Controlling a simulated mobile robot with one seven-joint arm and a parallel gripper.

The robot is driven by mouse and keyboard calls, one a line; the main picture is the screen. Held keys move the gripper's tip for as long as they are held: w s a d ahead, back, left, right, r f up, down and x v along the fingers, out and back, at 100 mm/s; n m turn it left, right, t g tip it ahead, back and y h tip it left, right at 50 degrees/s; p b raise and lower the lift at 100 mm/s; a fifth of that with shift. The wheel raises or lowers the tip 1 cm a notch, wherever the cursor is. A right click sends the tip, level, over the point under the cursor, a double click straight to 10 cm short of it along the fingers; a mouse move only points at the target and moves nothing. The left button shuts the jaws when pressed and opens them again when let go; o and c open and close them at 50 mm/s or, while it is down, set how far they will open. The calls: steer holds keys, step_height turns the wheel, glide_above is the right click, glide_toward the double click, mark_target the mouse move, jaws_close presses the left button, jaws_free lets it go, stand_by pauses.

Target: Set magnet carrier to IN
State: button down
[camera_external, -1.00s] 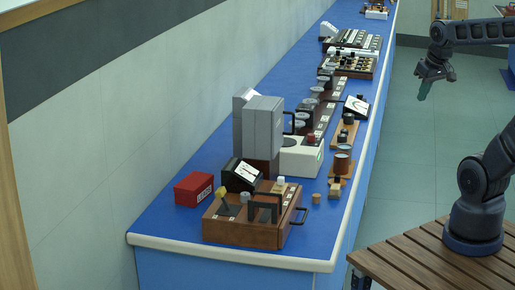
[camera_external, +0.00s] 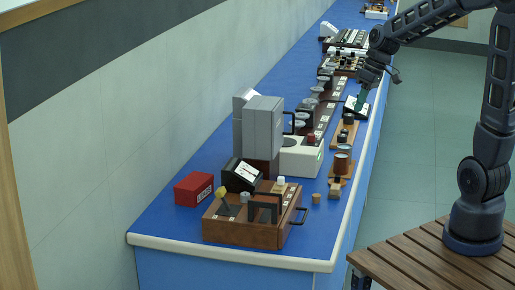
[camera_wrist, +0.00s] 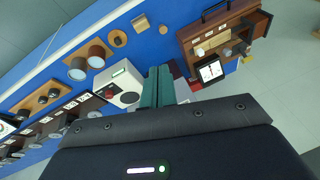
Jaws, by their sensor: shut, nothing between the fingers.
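I cannot tell for sure which part is the magnet carrier; no label reading IN is legible. One candidate is the grey upright block (camera_external: 262,125) with a dark handle on its right side, standing on a brown base behind the white box (camera_external: 303,158). My gripper (camera_external: 362,101) is shut and empty, with green fingertips, raised over the far part of the bench by a black meter. In the wrist view my gripper (camera_wrist: 160,86) points down towards the bench and hides part of what lies beyond. The white box (camera_wrist: 122,88) shows to its left.
The blue bench (camera_external: 175,225) runs along the wall. A wooden box (camera_external: 240,234) with levers and handles stands at the near end and shows in the wrist view (camera_wrist: 262,22). A red box (camera_external: 193,189), a dark meter (camera_external: 240,175) and copper cylinders (camera_external: 342,162) crowd the bench.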

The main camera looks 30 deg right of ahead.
steer(key=w+a+f+n+g+y, duration=0.2)
steer(key=w+a+f+n+y, duration=0.1)
steer(key=w+a+f, duration=0.8)
steer(key=shift+a+f+n, duration=0.15)
steer(key=shift+a+n, duration=0.15)
steer(key=shift+a, duration=0.35)
glide_toward(279, 183)
steer(key=shift+w+a+f, duration=0.3)
steer(key=shift+w+f, duration=0.05)
steer(key=shift+f, duration=0.55)
steer(key=shift+w+a+f, duration=0.3)
steer(key=shift+f, duration=0.6)
steer(key=shift+w+a+f, duration=0.25)
steer(key=shift+w+f, duration=0.1)
steer(key=shift+f, duration=0.55)
steer(key=s+a, duration=0.7)
steer(key=shift+s+a, duration=0.1)
